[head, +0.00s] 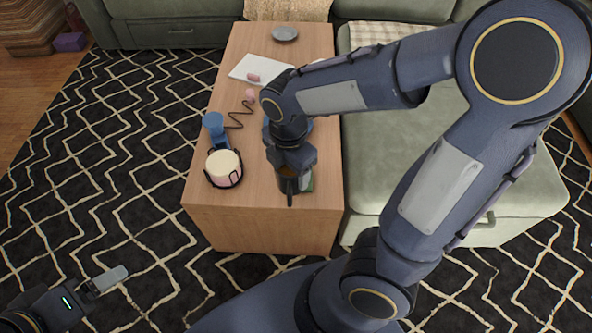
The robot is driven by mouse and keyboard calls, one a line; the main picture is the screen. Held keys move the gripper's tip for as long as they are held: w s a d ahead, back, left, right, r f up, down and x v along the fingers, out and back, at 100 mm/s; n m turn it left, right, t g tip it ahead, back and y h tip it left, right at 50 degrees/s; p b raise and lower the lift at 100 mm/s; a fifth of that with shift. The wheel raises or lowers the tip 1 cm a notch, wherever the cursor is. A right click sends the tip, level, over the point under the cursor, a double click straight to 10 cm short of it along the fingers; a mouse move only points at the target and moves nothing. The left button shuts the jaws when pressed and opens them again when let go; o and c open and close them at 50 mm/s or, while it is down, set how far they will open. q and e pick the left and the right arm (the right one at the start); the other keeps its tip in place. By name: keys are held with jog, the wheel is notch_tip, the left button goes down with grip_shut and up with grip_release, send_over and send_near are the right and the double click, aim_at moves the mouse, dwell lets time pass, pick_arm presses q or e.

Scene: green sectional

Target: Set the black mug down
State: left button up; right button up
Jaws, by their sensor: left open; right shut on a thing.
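The black mug (289,186) is at the near part of the wooden table (250,225), with its handle toward me and a brownish inside showing. My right gripper (290,168) is shut on the mug from above and partly hides it. I cannot tell whether the mug's base touches the tabletop. My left gripper (108,280) is open and empty, low at the left over the rug, well away from the table.
A cream and pink round container (224,167) and a blue object (215,127) stand left of the mug. A green item (307,181) shows right beside it. Farther back lie a white notebook (260,70) and a grey dish (285,33). The green sofa (365,200) borders the table's right side.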

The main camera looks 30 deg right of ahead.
jog(key=shift+w+d+f+b, duration=0.9)
jog(key=shift+w+f, duration=0.25)
jog(key=shift+f, duration=0.6)
jog(key=shift+w+d+f+b, duration=0.85)
jog(key=shift+w+f, duration=0.25)
jog(key=shift+f, duration=0.65)
jog(key=shift+w+d+f+b, duration=0.9)
jog(key=shift+w+f, duration=0.25)
jog(key=shift+f, duration=0.6)
jog(key=shift+a, duration=0.1)
jog(key=shift+f, duration=0.2)
jog(key=o, duration=1.3)
jog(key=shift+r, duration=0.1)
